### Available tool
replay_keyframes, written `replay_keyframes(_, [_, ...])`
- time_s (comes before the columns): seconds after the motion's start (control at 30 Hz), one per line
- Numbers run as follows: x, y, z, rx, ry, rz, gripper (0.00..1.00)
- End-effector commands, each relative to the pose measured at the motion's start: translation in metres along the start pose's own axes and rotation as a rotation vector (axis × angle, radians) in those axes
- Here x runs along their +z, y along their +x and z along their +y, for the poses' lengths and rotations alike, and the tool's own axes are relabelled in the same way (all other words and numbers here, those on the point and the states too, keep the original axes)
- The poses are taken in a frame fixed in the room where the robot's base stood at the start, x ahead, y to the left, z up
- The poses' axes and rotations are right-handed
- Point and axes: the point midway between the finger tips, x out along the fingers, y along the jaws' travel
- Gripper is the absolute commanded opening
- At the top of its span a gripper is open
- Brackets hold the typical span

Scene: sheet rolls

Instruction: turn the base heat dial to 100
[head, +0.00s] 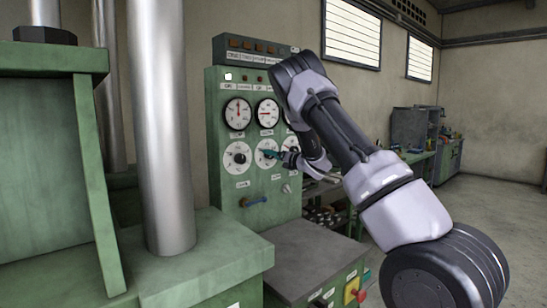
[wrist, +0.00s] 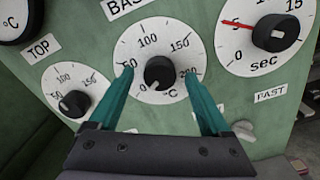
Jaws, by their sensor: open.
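The base heat dial (wrist: 160,73) is a black knob on a round white face marked 50 to 200 °C, under a partly cut-off "BAS" label. Its white mark points to the lower left, below 50. In the head view, my gripper partly covers the base heat dial (head: 263,148) on the green control panel (head: 228,185). My gripper (wrist: 158,78) is open, its two teal fingers in front of the face, one on each side of the knob, with a gap on both sides. I cannot tell how far the fingertips are from the panel. My gripper (head: 272,154) also shows in the head view.
The top heat dial (wrist: 73,103) is close on the left and the seconds dial (wrist: 275,32) on the right. A small light switch knob (wrist: 243,130) sits below right. Gauges (head: 238,113) are above. A large green press (head: 205,255) with steel columns stands at left.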

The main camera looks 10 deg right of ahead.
Motion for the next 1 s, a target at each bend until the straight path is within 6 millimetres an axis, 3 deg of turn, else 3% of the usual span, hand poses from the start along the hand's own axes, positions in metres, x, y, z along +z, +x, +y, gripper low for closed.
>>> replay_keyframes(0.33, [0.0000,0.0051,0.0001,0.000,0.000,0.000,0.82])
replay_keyframes(0.37, [0.0000,0.0050,0.0002,0.000,0.000,0.000,0.74])
replay_keyframes(0.5, [0.0000,0.0050,0.0002,0.000,0.000,0.000,0.20])
replay_keyframes(0.57, [0.0000,0.0049,0.0002,0.000,0.000,0.000,0.00])
replay_keyframes(1.0, [0.0013,0.0043,-0.0004,-0.001,0.095,-0.002,0.00])
